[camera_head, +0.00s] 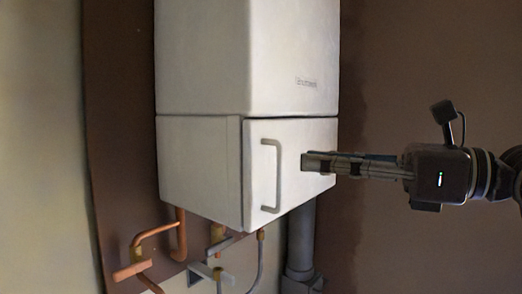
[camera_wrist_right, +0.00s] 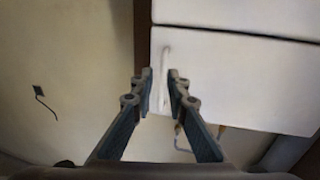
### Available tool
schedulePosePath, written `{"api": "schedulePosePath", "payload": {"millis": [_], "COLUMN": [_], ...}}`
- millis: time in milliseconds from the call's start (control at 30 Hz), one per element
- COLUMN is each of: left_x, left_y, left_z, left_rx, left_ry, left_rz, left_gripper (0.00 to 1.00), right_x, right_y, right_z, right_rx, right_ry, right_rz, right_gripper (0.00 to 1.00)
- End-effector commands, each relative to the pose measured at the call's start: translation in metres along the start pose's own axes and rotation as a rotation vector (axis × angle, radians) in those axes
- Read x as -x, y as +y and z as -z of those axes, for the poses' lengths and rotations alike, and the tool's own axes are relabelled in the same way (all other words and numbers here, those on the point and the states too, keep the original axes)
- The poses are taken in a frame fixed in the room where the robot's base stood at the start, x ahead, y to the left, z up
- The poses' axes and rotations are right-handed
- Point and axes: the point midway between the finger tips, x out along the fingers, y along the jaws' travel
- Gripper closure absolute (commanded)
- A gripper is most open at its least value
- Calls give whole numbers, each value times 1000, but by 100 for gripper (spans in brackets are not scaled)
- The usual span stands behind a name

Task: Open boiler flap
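The white boiler (camera_head: 245,55) hangs on the wall, with its flap (camera_head: 300,150) at the lower front. The flap looks closed, flush with the boiler body. A grey vertical bar handle (camera_head: 278,178) sits near the flap's left edge. My right gripper (camera_head: 304,162) reaches in from the right, with its fingertips a little right of the handle. In the right wrist view, its two fingers (camera_wrist_right: 161,73) are apart, with nothing held between them. The handle (camera_wrist_right: 164,62) shows beyond the gap between the fingertips, apart from them as far as I can tell. My left gripper is not in view.
Copper pipes (camera_head: 181,238) and a grey pipe (camera_head: 301,240) run below the boiler. A brown wall panel (camera_head: 115,120) stands behind it. The space in front of the flap, left of my right gripper, is clear.

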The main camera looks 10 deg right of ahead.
Motion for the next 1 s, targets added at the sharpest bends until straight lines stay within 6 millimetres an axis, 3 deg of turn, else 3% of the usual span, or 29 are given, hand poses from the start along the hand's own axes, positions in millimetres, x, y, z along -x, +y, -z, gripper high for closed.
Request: {"api": "schedulePosePath", "payload": {"millis": [300,500,800,1000], "left_x": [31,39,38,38], "left_y": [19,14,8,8], "left_z": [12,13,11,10], "left_rx": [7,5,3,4], "left_ry": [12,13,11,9], "left_rz": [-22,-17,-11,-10], "left_gripper": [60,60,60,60], "right_x": [-50,-70,-73,-73], "right_y": [2,1,0,0], "right_z": [-5,-2,0,0], "right_rx": [-5,-6,-6,-6], "right_ry": [-2,-3,-3,-3], "right_rz": [-8,-6,-4,-4], "right_gripper": [86,86,86,100]}}
